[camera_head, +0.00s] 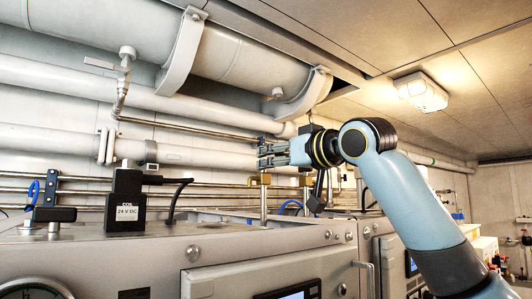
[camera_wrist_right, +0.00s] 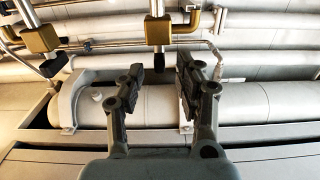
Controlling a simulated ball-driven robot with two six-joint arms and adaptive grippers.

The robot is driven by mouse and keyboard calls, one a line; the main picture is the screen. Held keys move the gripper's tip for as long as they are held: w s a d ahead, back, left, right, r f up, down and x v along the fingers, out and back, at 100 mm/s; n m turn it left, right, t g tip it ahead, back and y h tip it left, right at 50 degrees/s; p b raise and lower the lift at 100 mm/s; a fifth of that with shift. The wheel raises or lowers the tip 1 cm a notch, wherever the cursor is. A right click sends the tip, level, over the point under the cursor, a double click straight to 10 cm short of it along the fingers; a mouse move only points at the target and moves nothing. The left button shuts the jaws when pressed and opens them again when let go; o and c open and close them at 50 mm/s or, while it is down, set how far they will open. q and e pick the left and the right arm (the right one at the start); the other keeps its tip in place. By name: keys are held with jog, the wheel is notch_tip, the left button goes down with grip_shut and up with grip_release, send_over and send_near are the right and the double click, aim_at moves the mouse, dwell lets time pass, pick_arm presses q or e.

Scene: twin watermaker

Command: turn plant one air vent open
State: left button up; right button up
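My right gripper (camera_head: 264,153) reaches in from the right at pipe height above the cabinet top in the head view. A brass fitting (camera_wrist_right: 158,32) on a metal stem shows just beyond the gap, with a dark end toward the gripper. In the head view a brass fitting (camera_head: 261,181) stands on a thin post just below the fingertips. I cannot tell for certain which fitting is the plant one air vent, or its handle position. My left gripper is out of view.
A black coil block labelled 24 V DC (camera_head: 126,200) stands on the grey cabinet (camera_head: 225,241). Large white pipes (camera_head: 235,58) run above and behind. Another brass fitting (camera_wrist_right: 40,40) shows at the upper left of the wrist view. A ceiling lamp (camera_head: 421,92) hangs at right.

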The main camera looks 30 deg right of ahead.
jog(key=shift+w+a+p, duration=0.2)
jog(key=shift+w+p, duration=0.15)
jog(key=shift+w, duration=1.05)
grip_shut()
